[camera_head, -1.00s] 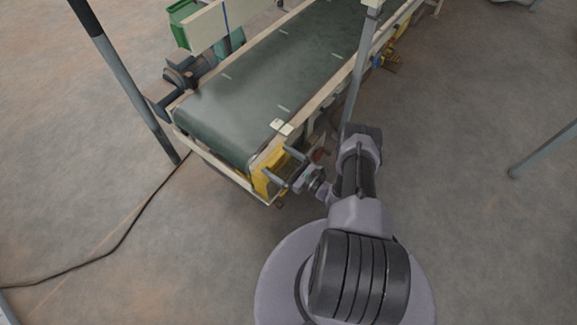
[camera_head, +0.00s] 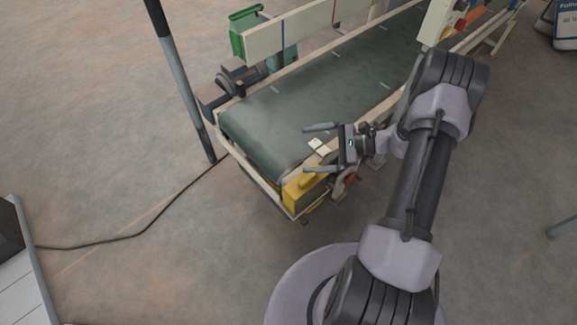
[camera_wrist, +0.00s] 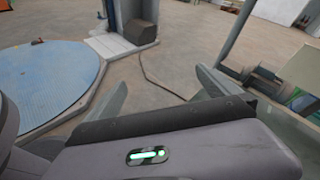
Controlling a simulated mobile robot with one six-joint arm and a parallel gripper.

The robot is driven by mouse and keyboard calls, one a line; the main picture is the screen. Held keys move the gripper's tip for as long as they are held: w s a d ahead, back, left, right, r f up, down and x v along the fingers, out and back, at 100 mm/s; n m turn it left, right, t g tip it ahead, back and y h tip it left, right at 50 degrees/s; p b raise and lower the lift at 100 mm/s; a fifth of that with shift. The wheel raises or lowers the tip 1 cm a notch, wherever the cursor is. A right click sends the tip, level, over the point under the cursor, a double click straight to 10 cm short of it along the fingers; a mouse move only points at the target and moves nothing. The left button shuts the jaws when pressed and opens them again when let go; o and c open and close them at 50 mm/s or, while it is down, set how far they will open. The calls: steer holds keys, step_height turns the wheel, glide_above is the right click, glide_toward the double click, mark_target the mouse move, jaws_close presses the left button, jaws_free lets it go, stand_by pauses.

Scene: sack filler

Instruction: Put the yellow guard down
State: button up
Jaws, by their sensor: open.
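The yellow guard (camera_head: 301,191) is at the near end corner of the conveyor (camera_head: 290,125), low on its frame in the head view. I cannot tell whether it is fixed there or only resting. My gripper (camera_head: 307,149) is open, its two fingers spread and pointing left above the conveyor's near end. The lower finger passes just above the guard in the picture. Nothing shows between the fingers. In the wrist view the open fingers (camera_wrist: 158,90) have floor between them, and the guard does not show.
A dark post (camera_head: 181,80) stands left of the conveyor. A cable (camera_head: 130,235) runs over the floor. A green bin (camera_head: 245,30) and a motor (camera_head: 238,78) are on the far side. A round blue platform (camera_wrist: 45,80) shows in the wrist view. The left floor is mostly clear.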

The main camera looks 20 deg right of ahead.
steer(key=s+a+r+n+g+h, duration=0.3)
steer(key=a+r+n, duration=0.25)
steer(key=r, duration=0.45)
steer(key=s+a+r+n+g+h, duration=0.2)
steer(key=s+a+r+n+g, duration=0.15)
steer(key=a+r, duration=0.5)
steer(key=s+a+r+n+t+h, duration=0.2)
steer(key=s+r+n+t+h, duration=0.3)
steer(key=s+r, duration=0.4)
steer(key=s+n, duration=0.1)
steer(key=s, duration=0.3)
steer(key=shift+s+r+h, duration=0.3)
steer(key=shift+r+h, duration=0.05)
steer(key=shift+h, duration=0.05)
steer(key=shift+t, duration=0.25)
